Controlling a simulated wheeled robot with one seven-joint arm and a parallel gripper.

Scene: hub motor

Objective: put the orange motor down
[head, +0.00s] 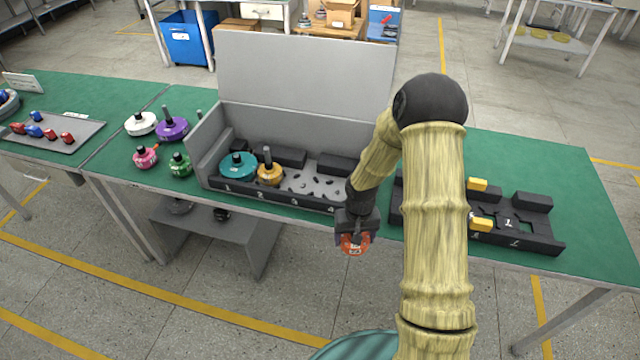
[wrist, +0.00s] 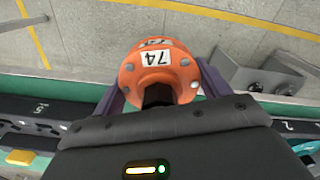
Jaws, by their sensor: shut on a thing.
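The orange motor (head: 355,243) hangs in my gripper (head: 356,232), in front of the green table's front edge and above the floor. In the wrist view the orange motor (wrist: 158,68) shows a white label reading 74, and its dark shaft points toward my gripper. The fingers (wrist: 160,85) are on both sides of it, shut on it. The grey box (head: 215,155) on the table holds a teal motor (head: 237,166) at slot 1 and a yellow motor (head: 269,173) at slot 2. The slots to the right of them look empty, partly hidden by my arm.
White (head: 141,123), purple (head: 172,128), pink (head: 145,157) and green (head: 180,164) motors stand left of the box. A black fixture (head: 545,243) with yellow blocks lies right of my arm. A tray (head: 85,133) of small parts is far left. The table's right end is clear.

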